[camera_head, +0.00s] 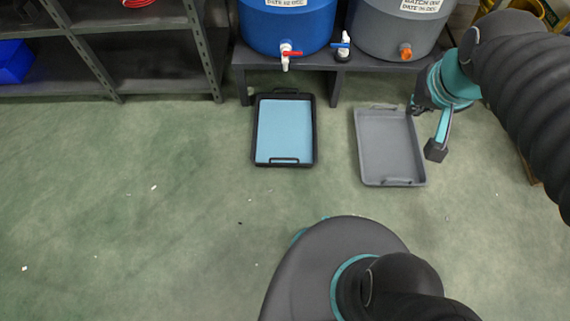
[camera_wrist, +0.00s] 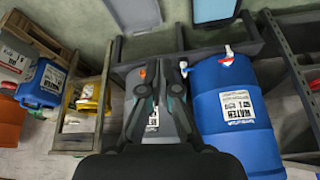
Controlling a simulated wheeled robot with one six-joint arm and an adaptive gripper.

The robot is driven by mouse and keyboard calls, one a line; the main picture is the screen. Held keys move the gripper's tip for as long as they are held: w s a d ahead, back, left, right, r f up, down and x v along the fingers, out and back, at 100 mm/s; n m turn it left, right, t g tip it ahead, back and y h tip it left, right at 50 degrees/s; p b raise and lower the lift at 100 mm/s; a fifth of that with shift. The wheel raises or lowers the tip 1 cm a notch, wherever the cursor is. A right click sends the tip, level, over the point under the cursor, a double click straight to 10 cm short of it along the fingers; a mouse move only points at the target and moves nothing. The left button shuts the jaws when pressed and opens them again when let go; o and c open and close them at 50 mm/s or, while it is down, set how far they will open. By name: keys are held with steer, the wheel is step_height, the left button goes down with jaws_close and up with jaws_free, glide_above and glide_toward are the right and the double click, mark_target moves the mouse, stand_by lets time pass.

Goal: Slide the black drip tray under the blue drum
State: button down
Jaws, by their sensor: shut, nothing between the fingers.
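The black drip tray (camera_head: 257,130) lies flat on the floor, with a light-blue inside and handles at its near and far ends. Its far end reaches just between the front feet of the low stand. The blue drum (camera_head: 287,28) stands on that stand, with a red-handled white tap overhanging the tray's far end. In the wrist view the drum (camera_wrist: 235,125) is at right and the tray (camera_wrist: 213,10) is at the top edge. My gripper (camera_head: 436,150) is shut and empty, right of the grey tray, apart from the black tray; its fingers (camera_wrist: 155,68) show in the wrist view.
A grey tray (camera_head: 388,146) lies between my gripper and the black tray. A grey drum (camera_head: 395,30) with an orange tap shares the dark stand (camera_head: 300,62). A metal shelf (camera_head: 150,55) stands at left. The floor in front of and left of the black tray is clear.

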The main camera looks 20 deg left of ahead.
steer(key=w+a+f+n+g, duration=0.1)
steer(key=w+a+f+g, duration=0.1)
steer(key=w+a+f, duration=0.65)
steer(key=w+a+f+g, duration=0.1)
steer(key=w+a+f, duration=0.5)
steer(key=a+f, duration=0.5)
steer(key=s+a+f, duration=0.2)
steer(key=f, duration=1.2)
steer(key=s+a+f+n+g, duration=0.1)
steer(key=s+a+f, duration=0.1)
steer(key=f, duration=1.1)
steer(key=s+a+f+g, duration=0.1)
steer(key=a+f, duration=0.3)
steer(key=f, duration=1)
steer(key=shift+s+a+f, duration=0.15)
steer(key=shift+s, duration=0.25)
steer(key=shift+s+a+f, duration=0.1)
steer(key=shift+s+f, duration=0.05)
steer(key=shift+s, duration=0.2)
steer(key=shift+w+a, duration=0.15)
steer(key=shift+w, duration=0.45)
steer(key=shift+w+a, duration=0.15)
steer(key=shift+w, duration=0.4)
steer(key=shift+w+a, duration=0.2)
steer(key=shift+w, duration=0.6)
